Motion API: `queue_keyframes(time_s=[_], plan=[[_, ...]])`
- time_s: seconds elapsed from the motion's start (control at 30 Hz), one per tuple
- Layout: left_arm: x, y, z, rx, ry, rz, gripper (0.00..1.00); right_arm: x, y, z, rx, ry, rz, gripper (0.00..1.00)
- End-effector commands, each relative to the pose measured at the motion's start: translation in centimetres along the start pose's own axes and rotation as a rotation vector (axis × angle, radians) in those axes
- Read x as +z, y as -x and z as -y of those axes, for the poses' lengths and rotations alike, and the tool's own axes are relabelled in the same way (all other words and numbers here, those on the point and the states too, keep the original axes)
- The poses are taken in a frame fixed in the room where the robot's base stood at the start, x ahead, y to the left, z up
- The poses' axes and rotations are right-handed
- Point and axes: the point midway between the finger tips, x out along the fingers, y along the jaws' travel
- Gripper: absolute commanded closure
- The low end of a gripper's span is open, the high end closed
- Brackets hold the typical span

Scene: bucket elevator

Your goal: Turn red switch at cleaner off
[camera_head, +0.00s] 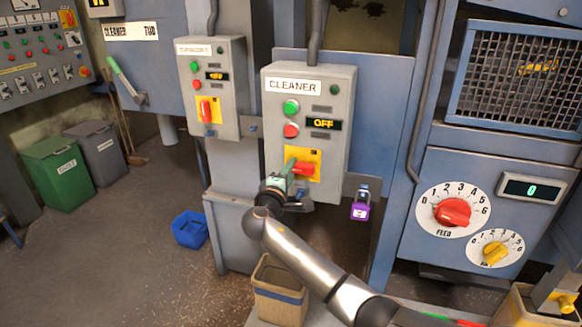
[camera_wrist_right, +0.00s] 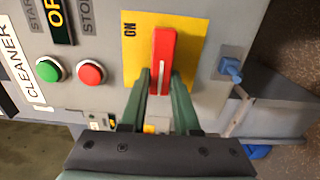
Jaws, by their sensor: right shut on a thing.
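The grey cleaner box (camera_head: 341,150) has a CLEANER label and a small display reading OFF. Low on it is a yellow plate (camera_head: 316,157) with the red switch (camera_head: 304,168). The red handle lies about crosswise, pointing right on the box. In the right wrist view the red switch (camera_wrist_right: 162,50) stands upright on the yellow plate (camera_wrist_right: 192,30), with ON printed beside it. My right gripper (camera_head: 290,172) is at the handle. In the wrist view its two green fingers (camera_wrist_right: 161,85) are shut on the handle's near part, one on each side. My left gripper is not in view.
A green button (camera_head: 291,107) and a red button (camera_head: 291,131) sit above the switch. Another box (camera_head: 226,110) with a red switch stands left. A bin (camera_head: 280,298) stands below my right arm.

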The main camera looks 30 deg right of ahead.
Motion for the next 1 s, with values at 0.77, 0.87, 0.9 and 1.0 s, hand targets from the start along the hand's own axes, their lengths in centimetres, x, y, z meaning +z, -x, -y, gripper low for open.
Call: queue_keyframes(time_s=[0.77, 0.87, 0.9, 1.0], plan=[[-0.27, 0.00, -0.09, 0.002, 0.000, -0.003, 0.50, 0.01, 0.01, 0.09, 0.000, 0.014, 0.000, 0.40], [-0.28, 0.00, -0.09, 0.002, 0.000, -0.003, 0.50, 0.01, 0.00, 0.06, 0.000, 0.014, 0.000, 0.40], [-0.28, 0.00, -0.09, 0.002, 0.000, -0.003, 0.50, 0.01, 0.00, 0.05, 0.000, 0.013, 0.000, 0.40], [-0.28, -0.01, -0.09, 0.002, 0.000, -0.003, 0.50, 0.00, 0.09, 0.05, 0.000, 0.013, 0.000, 0.40]])
